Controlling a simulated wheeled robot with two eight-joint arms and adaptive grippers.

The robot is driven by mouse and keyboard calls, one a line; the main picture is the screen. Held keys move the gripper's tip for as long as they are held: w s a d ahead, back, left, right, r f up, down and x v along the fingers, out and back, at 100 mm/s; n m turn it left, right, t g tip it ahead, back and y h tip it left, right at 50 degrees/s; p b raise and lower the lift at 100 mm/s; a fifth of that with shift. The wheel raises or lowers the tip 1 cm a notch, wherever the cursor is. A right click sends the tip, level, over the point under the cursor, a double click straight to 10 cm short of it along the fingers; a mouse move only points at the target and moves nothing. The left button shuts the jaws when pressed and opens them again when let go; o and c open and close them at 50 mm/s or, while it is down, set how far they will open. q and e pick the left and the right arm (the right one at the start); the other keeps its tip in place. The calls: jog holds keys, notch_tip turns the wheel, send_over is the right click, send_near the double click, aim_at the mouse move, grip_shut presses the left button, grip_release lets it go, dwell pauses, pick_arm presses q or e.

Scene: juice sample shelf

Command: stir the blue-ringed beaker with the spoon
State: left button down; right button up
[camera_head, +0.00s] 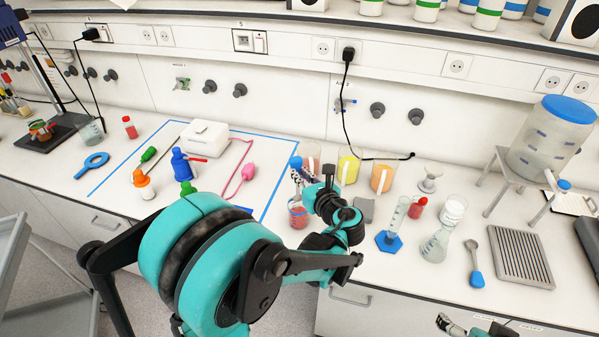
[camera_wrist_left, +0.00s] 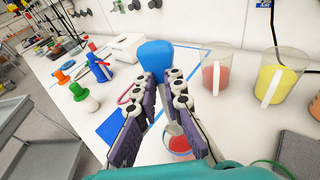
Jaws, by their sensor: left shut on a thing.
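My left gripper (camera_head: 304,180) is shut on a blue-handled spoon (camera_wrist_left: 155,56), whose thick blue end sticks up past the fingers. The blue end also shows in the head view (camera_head: 296,162). The spoon's grey lower end (camera_wrist_left: 172,130) points down at a small clear beaker with red content (camera_head: 298,217). That beaker is directly below the fingers in the wrist view (camera_wrist_left: 180,146). A blue band shows near its rim. I cannot tell how deep the spoon reaches into it. My right gripper (camera_head: 460,326) shows only in part at the bottom edge.
Beakers with yellow (camera_head: 347,170) and orange (camera_head: 381,178) content stand behind and right of the gripper. A cylinder on a blue foot (camera_head: 390,240), a flask (camera_head: 435,247) and another blue-handled spoon (camera_head: 475,275) are further right. Blue tape (camera_head: 272,190) marks the bench at left.

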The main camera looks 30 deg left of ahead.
aim_at(299, 199)
pick_arm(q)
jog(key=shift+f+b, duration=4.7)
jog(key=shift+f, duration=0.8)
